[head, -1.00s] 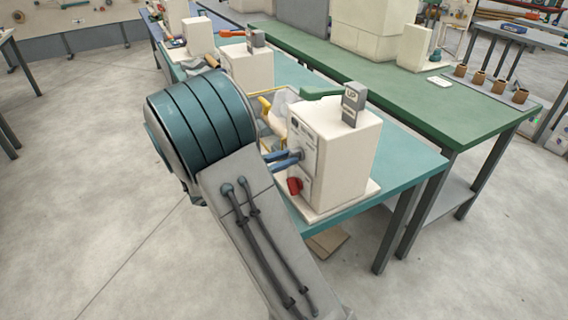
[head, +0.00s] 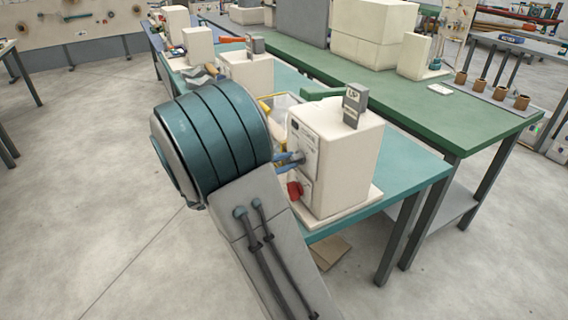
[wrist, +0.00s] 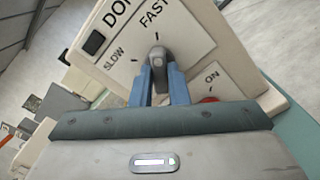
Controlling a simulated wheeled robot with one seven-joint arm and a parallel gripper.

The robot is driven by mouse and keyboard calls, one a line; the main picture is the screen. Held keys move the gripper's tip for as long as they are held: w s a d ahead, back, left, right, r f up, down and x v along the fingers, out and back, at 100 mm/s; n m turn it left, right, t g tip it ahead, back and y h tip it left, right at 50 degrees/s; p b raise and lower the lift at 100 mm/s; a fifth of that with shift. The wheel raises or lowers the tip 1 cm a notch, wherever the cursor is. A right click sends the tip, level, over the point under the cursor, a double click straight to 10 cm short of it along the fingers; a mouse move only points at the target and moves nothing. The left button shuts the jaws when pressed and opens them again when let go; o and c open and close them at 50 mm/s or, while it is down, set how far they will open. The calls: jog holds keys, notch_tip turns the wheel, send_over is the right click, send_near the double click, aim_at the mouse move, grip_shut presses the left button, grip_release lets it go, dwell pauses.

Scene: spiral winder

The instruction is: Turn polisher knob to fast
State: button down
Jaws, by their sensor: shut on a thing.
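The polisher is a cream box (head: 345,150) at the near end of the teal bench. Its control panel (wrist: 190,45) fills the upper wrist view, with SLOW at left and FAST at top. The grey speed knob (wrist: 158,60) stands between my blue fingers, its tip upward near the tick below FAST. My gripper (wrist: 160,76) is shut on this knob, one finger on each side. In the head view my gripper (head: 297,159) reaches the panel face, and the knob is mostly hidden there.
A red knob (head: 295,190) sits just below my fingers; in the wrist view it is partly hidden near ON. A grey sign (head: 354,105) stands on the box. The green bench (head: 440,110) lies behind. Open floor (head: 70,190) is at left.

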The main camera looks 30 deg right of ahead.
jog(key=c, duration=1.4)
grip_release()
jog(key=shift+a, duration=0.15)
jog(key=a, duration=1.3)
jog(key=shift+s+a, duration=0.25)
jog(key=shift+a, duration=0.1)
jog(key=shift+d, duration=0.1)
